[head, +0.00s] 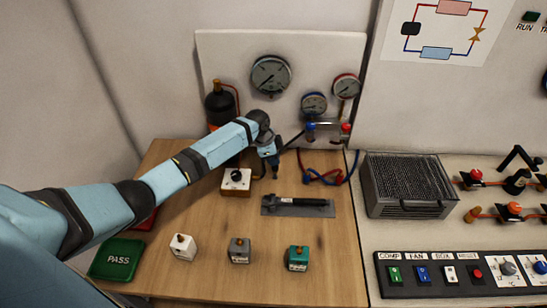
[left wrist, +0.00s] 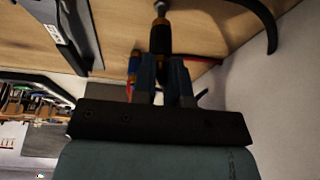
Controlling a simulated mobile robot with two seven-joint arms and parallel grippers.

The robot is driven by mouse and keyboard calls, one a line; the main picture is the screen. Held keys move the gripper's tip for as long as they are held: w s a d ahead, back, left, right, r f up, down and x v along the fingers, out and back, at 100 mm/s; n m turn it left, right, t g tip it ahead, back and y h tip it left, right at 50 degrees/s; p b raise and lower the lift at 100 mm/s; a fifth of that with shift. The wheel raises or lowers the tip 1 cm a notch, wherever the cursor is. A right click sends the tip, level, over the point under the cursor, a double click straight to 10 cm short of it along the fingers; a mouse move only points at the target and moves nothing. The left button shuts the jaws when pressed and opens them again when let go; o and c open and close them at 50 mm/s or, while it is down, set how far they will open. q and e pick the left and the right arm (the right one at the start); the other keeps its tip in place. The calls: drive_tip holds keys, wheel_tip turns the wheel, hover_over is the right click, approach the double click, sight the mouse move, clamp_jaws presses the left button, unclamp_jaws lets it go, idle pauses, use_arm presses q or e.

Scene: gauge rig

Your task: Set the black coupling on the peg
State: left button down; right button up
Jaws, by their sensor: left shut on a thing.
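My left gripper (head: 272,160) reaches in over the wooden table, just right of the small white box with a black knob (head: 236,180). In the left wrist view its two fingers (left wrist: 163,78) are shut on a black coupling (left wrist: 160,40). A brass-coloured part and a silver tip (left wrist: 160,8) show beyond the coupling's far end. I cannot tell whether these belong to the coupling or to a peg. In the head view the coupling is mostly hidden by the fingers. I cannot make out the peg for certain. My right gripper is not in view.
A gauge panel (head: 310,60) stands behind, with a manifold (head: 328,127) and red and blue hoses (head: 325,178). A dark tool lies on a grey plate (head: 285,210).

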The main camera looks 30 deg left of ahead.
use_arm(q)
drive_tip(key=shift+f, duration=0.2)
drive_tip(key=shift+f+b, duration=0.7)
drive_tip(key=shift+f, duration=0.3)
drive_tip(key=shift+f, duration=0.15)
idle(0.3)
drive_tip(key=c, duration=0.8)
unclamp_jaws()
drive_tip(key=shift+o, duration=0.2)
drive_tip(key=b+v, duration=0.1)
drive_tip(key=v, duration=1.3)
drive_tip(key=shift+s+d+f, duration=0.1)
